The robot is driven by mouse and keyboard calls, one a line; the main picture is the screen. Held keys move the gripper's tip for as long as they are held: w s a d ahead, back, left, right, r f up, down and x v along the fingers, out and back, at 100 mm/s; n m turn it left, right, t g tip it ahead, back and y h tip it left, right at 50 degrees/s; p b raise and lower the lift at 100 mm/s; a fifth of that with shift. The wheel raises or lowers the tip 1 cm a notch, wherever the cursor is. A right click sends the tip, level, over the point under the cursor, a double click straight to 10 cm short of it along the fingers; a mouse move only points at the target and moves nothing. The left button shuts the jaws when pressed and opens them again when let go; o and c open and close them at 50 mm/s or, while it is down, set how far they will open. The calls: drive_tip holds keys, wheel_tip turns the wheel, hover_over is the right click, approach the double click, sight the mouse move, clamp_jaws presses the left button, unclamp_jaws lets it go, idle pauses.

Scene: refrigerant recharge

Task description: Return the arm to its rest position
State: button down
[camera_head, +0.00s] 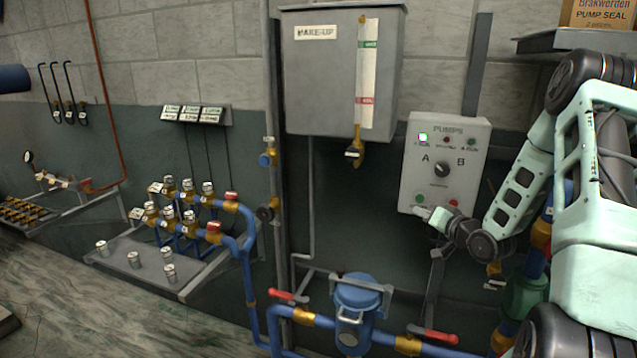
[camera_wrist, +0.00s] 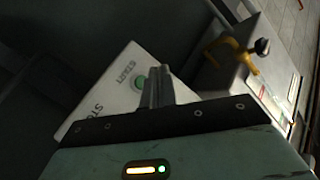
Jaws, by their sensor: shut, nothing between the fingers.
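My arm comes in from the right in the head view, with my gripper (camera_head: 424,212) in front of the lower left part of the grey PUMPS panel (camera_head: 410,175). In the wrist view my gripper (camera_wrist: 158,70) is shut and empty, its fingers close together beside the green START button (camera_wrist: 138,83). I cannot tell whether the fingertips touch the panel. The START button also shows in the head view (camera_head: 420,198).
The MAKE-UP tank (camera_head: 330,75) with its sight gauge hangs left of the panel. A blue strainer (camera_head: 357,300) and red-handled valves (camera_head: 433,335) sit below. A shelf (camera_head: 590,40) with a PUMP SEAL box (camera_head: 600,14) is above my arm. Blue pipework (camera_head: 250,290) stands at left.

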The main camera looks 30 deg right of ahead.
drive_tip(key=w+a+n+g+y+b, duration=0.15)
drive_tip(key=w+a+n+g, duration=0.3)
drive_tip(key=a, duration=1.05)
drive_tip(key=s+a+n+g+y, duration=0.1)
drive_tip(key=a+n+g, duration=0.1)
drive_tip(key=a, duration=0.5)
drive_tip(key=s+a+n+g+y, duration=0.1)
drive_tip(key=s+a+g, duration=0.1)
drive_tip(key=a, duration=0.6)
drive_tip(key=s+a+r+n+g+b, duration=0.1)
drive_tip(key=s+a+n+g, duration=0.3)
drive_tip(key=s+a, duration=0.75)
drive_tip(key=s+a+r+n+g+h, duration=0.1)
drive_tip(key=s+a+n+g, duration=0.1)
drive_tip(key=s, duration=0.7)
drive_tip(key=s+a+r+n+g+b, duration=0.1)
drive_tip(key=s+a, duration=0.3)
drive_tip(key=s, duration=0.5)
drive_tip(key=shift+s+a+n+g+h, duration=0.15)
drive_tip(key=shift+a+n+g+h, duration=0.25)
drive_tip(key=shift+n, duration=0.35)
drive_tip(key=shift+d+r, duration=0.1)
drive_tip(key=shift+d, duration=0.05)
